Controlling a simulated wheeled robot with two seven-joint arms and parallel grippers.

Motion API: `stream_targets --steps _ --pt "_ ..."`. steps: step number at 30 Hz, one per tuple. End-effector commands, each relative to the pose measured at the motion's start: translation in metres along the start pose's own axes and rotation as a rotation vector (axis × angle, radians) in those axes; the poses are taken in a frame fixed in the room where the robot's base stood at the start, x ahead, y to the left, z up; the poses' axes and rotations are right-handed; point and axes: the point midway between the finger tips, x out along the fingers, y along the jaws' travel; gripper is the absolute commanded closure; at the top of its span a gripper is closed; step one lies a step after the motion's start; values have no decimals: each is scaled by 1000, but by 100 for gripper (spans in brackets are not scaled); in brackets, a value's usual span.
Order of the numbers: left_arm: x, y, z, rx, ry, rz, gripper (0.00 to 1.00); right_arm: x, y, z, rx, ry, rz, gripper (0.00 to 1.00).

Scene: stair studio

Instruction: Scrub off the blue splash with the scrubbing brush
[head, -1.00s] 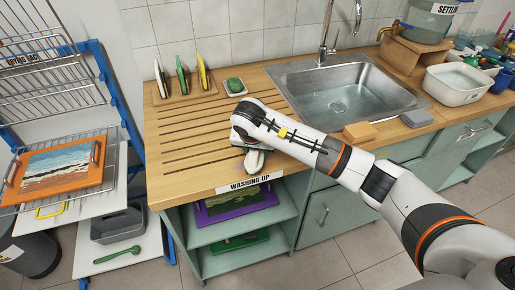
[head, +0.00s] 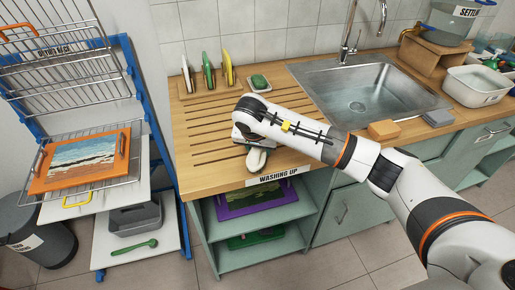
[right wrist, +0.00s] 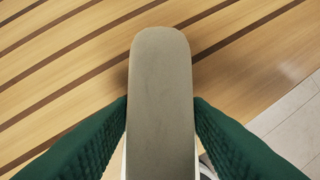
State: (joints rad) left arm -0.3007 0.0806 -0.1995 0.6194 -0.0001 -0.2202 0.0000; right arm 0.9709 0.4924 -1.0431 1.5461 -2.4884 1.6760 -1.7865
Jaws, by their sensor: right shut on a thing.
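My right gripper (head: 252,148) points down over the front part of the grooved wooden counter, just behind the "WASHING UP" label. In the right wrist view its green-padded fingers (right wrist: 160,125) are shut on a long, grey-beige, round-ended thing, which I take to be the scrubbing brush (right wrist: 160,75). In the head view the brush (head: 257,161) shows as a pale shape under the wrist, low over the counter; I cannot tell whether it touches. No blue splash shows in either view; the arm and brush hide part of the counter. My left gripper is not in view.
A steel sink (head: 365,95) lies to the right, with an orange block (head: 384,130) and a grey block (head: 437,118) in front. A plate rack (head: 208,85) and a green sponge on a dish (head: 260,83) stand at the back. A drying rack (head: 85,150) stands left.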

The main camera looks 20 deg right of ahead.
Motion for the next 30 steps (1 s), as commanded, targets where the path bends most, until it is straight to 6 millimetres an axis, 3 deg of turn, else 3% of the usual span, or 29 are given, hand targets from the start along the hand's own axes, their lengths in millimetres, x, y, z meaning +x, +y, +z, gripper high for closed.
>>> stream_targets --steps 1,18,30 --pt "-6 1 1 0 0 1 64 -16 0 10 4 -9 5 78" --pt "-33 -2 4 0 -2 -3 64 -59 -8 34 18 -7 -3 78" --pt "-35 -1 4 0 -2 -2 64 -64 -8 37 20 -7 -4 78"
